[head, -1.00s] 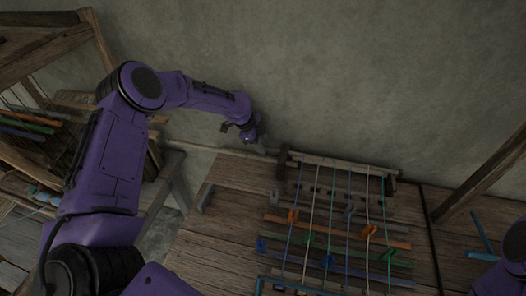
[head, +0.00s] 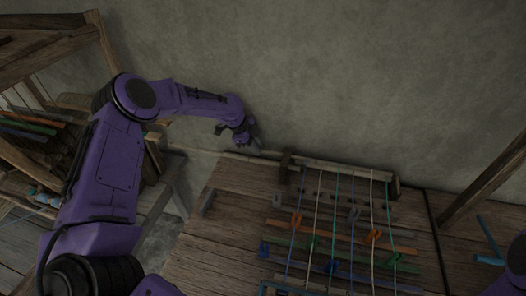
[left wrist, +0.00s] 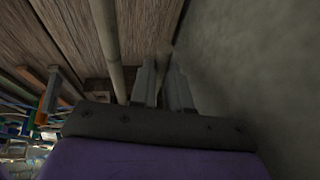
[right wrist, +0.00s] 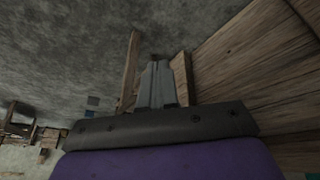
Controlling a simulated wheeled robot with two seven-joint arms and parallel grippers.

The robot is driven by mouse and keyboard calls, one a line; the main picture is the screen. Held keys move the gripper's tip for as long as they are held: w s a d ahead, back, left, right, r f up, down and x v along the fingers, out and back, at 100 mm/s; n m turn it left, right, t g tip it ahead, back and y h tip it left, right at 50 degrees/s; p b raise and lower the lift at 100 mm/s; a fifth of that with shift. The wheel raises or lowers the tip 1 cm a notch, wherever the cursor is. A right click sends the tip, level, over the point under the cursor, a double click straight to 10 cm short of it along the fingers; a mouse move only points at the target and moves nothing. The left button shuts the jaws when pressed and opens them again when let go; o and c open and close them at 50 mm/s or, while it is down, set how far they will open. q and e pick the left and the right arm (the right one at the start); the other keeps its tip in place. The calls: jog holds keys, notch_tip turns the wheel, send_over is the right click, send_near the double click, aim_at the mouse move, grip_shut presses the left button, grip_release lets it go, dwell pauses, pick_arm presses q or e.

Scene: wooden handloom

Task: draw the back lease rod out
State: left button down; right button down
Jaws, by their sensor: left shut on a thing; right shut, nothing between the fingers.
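My left gripper (head: 256,143) is beyond the left end of the loom's back beam (head: 345,172), close to the wall. In the left wrist view its fingers (left wrist: 162,84) are shut on a thin piece, mostly hidden between them, which I take to be the back lease rod. A pale pole (left wrist: 110,45) runs beside the fingers, apart from them. Coloured warp threads (head: 334,215) cross several flat bars on the loom. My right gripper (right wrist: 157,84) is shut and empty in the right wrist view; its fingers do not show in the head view.
The grey wall (head: 330,80) stands close behind. A blue tool (head: 487,250) lies at the right, near a slanted wooden post (head: 485,185). Another wooden frame (head: 50,50) stands at the left.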

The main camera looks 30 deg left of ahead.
pick_arm(q)
jog(key=s+a+b, duration=0.1)
jog(key=a, duration=0.5)
jog(key=s+a+b, duration=0.2)
jog(key=a, duration=0.4)
jog(key=s+a+b, duration=0.1)
jog(key=a, duration=0.4)
jog(key=shift+s+a, duration=0.3)
jog(key=shift+a, duration=0.1)
jog(key=c, duration=1.1)
grip_release()
jog(key=shift+f, duration=0.1)
jog(key=b+v, duration=0.1)
jog(key=v, duration=0.9)
jog(key=shift+r+b, duration=0.25)
jog(key=shift+b, duration=0.05)
